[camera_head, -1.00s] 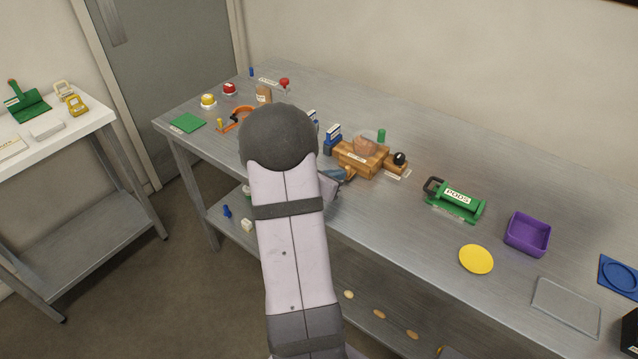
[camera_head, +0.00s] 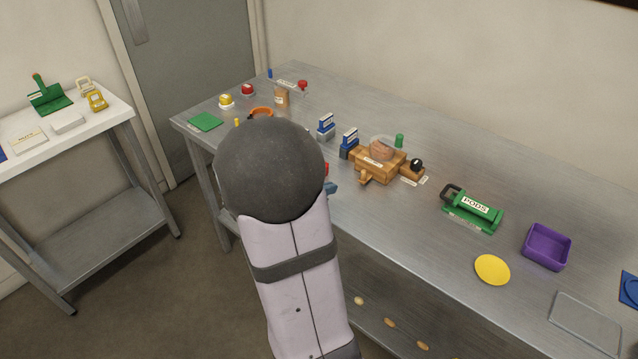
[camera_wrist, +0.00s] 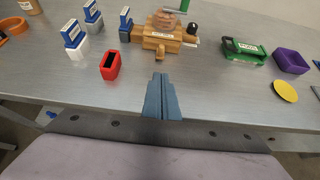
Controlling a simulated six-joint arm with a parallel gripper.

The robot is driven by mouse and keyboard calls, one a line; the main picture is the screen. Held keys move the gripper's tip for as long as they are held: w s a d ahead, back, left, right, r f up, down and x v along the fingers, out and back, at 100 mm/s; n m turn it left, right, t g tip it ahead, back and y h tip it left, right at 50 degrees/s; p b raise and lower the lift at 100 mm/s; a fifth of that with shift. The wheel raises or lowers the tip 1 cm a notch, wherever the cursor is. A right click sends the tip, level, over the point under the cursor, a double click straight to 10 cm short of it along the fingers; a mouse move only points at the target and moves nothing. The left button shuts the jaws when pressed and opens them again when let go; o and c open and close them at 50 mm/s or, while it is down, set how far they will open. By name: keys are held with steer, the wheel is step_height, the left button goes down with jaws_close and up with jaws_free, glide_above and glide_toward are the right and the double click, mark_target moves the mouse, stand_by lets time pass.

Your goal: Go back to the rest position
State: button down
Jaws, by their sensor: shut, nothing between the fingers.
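My gripper (camera_wrist: 163,98) shows in the wrist view as two blue-grey fingers pressed together, with nothing between them. It points over the front edge of the metal table (camera_wrist: 225,100), apart from the objects there. In the head view my arm covers most of the gripper; only a small blue-grey part shows beside the arm's round dark joint. A wooden press (camera_head: 380,165) stands beyond the gripper on the table. A red open-topped holder (camera_wrist: 110,66) stands left of the fingers in the wrist view.
Blue-topped stamps (camera_wrist: 75,36) stand behind the red holder. A green PODS holder (camera_head: 472,210), a purple bin (camera_head: 547,247) and a yellow disc (camera_head: 492,270) lie to the right. A white side table (camera_head: 100,118) stands at the left. The table front around the fingers is clear.

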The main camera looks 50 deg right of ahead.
steer(key=s+a+f+m+g+y, duration=0.2)
steer(key=s+a+f+m+y, duration=0.25)
steer(key=a+m, duration=0.35)
steer(key=s+a+f+m+g+y, duration=0.1)
steer(key=s+a+f+m+y, duration=0.4)
steer(key=a+m, duration=0.35)
steer(key=w+a+r+t+y+p, duration=0.1)
steer(key=w+a+r+p, duration=0.1)
steer(key=a, duration=0.7)
steer(key=w+a+r+m+t+y+p, duration=0.1)
steer(key=a+r, duration=0.3)
steer(key=a, duration=0.5)
steer(key=shift+w+a+t+p, duration=0.15)
steer(key=shift+w+t+p, duration=0.4)
steer(key=shift+w, duration=0.2)
